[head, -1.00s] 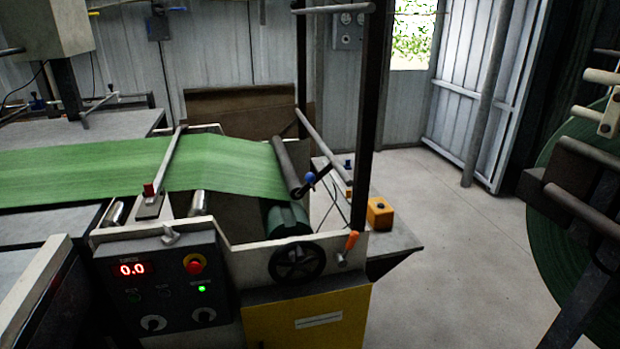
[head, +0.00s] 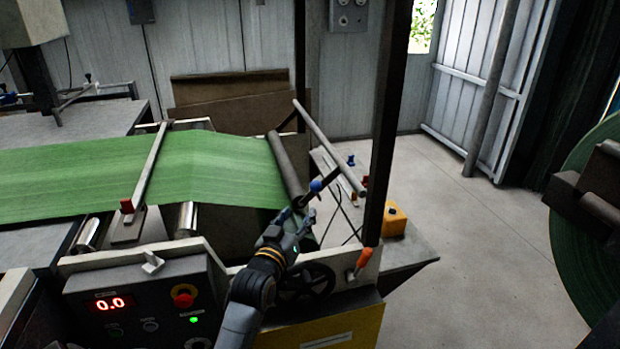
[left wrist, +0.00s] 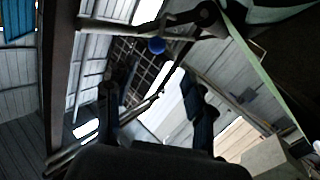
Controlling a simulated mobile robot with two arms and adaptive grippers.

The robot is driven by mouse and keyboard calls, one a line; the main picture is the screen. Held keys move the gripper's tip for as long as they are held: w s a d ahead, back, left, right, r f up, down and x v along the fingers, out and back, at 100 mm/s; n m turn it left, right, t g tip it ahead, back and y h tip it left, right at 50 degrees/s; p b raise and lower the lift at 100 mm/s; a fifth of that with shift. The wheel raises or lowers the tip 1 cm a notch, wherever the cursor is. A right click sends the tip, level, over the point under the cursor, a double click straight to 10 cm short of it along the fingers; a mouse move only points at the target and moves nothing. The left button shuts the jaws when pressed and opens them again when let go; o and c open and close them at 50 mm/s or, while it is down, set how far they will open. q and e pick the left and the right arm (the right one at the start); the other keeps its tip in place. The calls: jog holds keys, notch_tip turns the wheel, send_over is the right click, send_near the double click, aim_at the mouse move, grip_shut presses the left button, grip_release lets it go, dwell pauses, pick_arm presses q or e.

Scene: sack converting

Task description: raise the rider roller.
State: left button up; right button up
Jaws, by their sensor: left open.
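The rider roller (head: 284,165) is a dark grey bar lying at the right end of the green web (head: 215,170). A short dark lever with a blue ball knob (head: 316,185) sticks out from its near end. My left gripper (head: 304,212) is just below and in front of the knob, open and empty, pointing up toward it. In the left wrist view the blue knob (left wrist: 156,45) shows beyond and between my two dark fingers (left wrist: 155,98), apart from them. The lower green roll is partly hidden behind my gripper. My right gripper is not in view.
A dark handwheel (head: 305,284) and an orange-handled lever (head: 366,260) are close to my left wrist. A dark upright post (head: 388,120) stands right of the knob. A control panel (head: 145,305) reads 0.0. A yellow box (head: 394,220) sits on the side shelf.

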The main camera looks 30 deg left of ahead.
aim_at(314, 189)
pick_arm(q)
jog(key=x, duration=0.5)
jog(key=shift+w+d+r+p, duration=0.15)
jog(key=shift+w+r+p, duration=0.15)
jog(key=shift+w+r, duration=0.1)
jog(key=x, duration=0.5)
jog(key=shift+w+f, duration=0.2)
jog(key=shift+w, duration=0.2)
jog(key=shift+w+a, duration=0.2)
jog(key=shift+w, duration=0.15)
jog(key=shift+w+a, duration=0.2)
jog(key=shift+w, duration=0.3)
jog(key=shift+c, duration=0.9)
grip_shut()
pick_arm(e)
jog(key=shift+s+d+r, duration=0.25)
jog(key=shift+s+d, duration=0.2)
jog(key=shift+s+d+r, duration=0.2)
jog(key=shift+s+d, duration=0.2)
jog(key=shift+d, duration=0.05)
